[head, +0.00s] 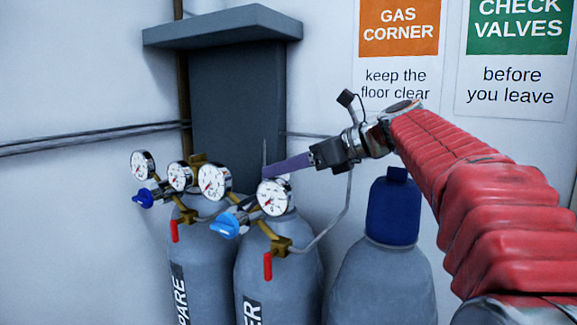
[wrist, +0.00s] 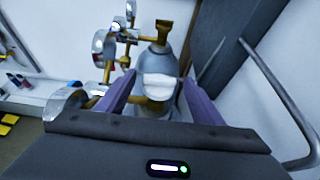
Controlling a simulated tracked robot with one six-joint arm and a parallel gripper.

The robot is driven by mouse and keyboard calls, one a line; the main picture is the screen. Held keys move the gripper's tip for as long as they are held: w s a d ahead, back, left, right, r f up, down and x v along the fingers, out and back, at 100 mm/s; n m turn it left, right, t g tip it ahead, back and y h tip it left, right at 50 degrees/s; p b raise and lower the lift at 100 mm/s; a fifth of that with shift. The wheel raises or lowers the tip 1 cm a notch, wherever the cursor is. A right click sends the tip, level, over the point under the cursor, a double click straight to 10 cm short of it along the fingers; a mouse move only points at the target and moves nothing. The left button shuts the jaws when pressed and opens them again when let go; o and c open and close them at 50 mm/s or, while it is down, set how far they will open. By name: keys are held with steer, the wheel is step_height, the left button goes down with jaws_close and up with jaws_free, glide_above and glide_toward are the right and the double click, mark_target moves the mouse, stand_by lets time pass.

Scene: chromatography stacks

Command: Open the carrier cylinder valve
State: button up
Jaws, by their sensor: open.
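The carrier cylinder (head: 280,277) is the grey middle one in the head view, its label partly cut off to "ER". Its regulator has white gauges (head: 274,197), a blue knob (head: 225,225) and a red lever (head: 267,266) hanging down. My gripper (head: 272,170) reaches in from the right above its top, and hides part of the valve area. In the wrist view the two purple fingers (wrist: 158,82) are apart. A pale rounded piece (wrist: 157,80) and brass fitting (wrist: 152,104) show between them. I cannot tell whether either finger touches them.
The spare cylinder (head: 205,260) stands close at the left with its own gauges and red lever (head: 174,231). A blue-capped cylinder (head: 385,285) stands at the right. A dark grey wall panel (head: 235,100) is behind. A thin grey pipe (head: 345,205) loops below my gripper.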

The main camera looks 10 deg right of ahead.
steer(key=c, duration=1)
steer(key=shift+c, duration=0.2)
steer(key=shift+d, duration=0.1)
steer(key=shift+w+d+n+g+y, duration=0.15)
steer(key=shift+w+n+g+y, duration=0.1)
steer(key=shift+n+g+y, duration=0.6)
steer(key=shift+w+d+n+g+y, duration=0.15)
steer(key=shift+n+g+y, duration=0.4)
steer(key=shift+n+g, duration=0.9)
steer(key=o, duration=1)
